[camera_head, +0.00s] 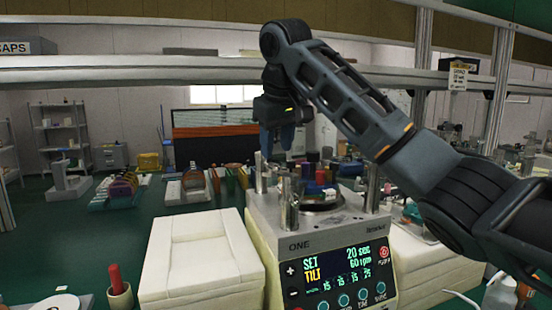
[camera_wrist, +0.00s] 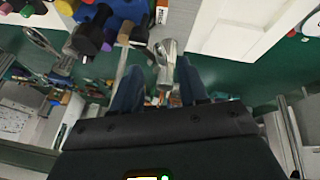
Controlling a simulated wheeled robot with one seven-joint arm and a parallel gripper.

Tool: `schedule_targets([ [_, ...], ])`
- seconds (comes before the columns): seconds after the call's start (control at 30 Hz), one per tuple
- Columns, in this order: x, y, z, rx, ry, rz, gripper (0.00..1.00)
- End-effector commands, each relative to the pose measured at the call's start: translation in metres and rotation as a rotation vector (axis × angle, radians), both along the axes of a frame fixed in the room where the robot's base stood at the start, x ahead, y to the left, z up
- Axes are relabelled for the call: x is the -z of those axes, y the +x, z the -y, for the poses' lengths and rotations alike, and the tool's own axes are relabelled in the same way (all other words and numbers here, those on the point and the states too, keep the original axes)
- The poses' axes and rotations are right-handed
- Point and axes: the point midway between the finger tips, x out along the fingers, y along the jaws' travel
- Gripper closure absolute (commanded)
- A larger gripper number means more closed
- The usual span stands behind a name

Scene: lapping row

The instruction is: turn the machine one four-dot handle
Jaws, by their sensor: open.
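Machine one (camera_head: 318,248) is a light grey box marked ONE. Its lit front panel reads SET 20 sec and TILT 60 rpm. Upright metal handles or posts stand on its top, among them a front one (camera_head: 289,208), a back left one (camera_head: 261,176) and a right one (camera_head: 372,188). No dots can be made out, so I cannot tell which has four. My gripper (camera_head: 277,142) is open, pointing down above the machine's back left. In the wrist view, a metal handle (camera_wrist: 166,58) shows beyond and between the blue fingertips (camera_wrist: 160,88). Contact is not visible.
A round plate (camera_head: 320,201) with dark, red and blue pieces lies on the machine's top. A cream block (camera_head: 195,262) stands close on the left, and cream blocks also flank the right. A red-handled tool in a holder (camera_head: 118,285) is at front left. A metal rail (camera_head: 150,70) crosses behind.

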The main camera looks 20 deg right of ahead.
Motion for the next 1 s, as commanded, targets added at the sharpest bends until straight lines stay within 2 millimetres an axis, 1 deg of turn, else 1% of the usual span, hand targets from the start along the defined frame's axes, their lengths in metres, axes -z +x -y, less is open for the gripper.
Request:
schedule_targets([
  [0.03, 0.008, 0.003, 0.002, 0.002, 0.0, -0.003, 0.57],
  [0.1, 0.017, 0.007, 0.003, 0.002, -0.001, -0.002, 0.57],
  [0.3, 0.035, 0.016, 0.004, 0.001, 0.0, 0.0, 0.57],
  [0.43, 0.039, 0.018, 0.004, 0.0, 0.0, 0.0, 0.57],
  [0.67, 0.039, 0.018, 0.004, 0.0, 0.0, 0.001, 0.58],
  [1.0, 0.039, 0.018, 0.004, 0.001, 0.001, 0.001, 0.9],
])
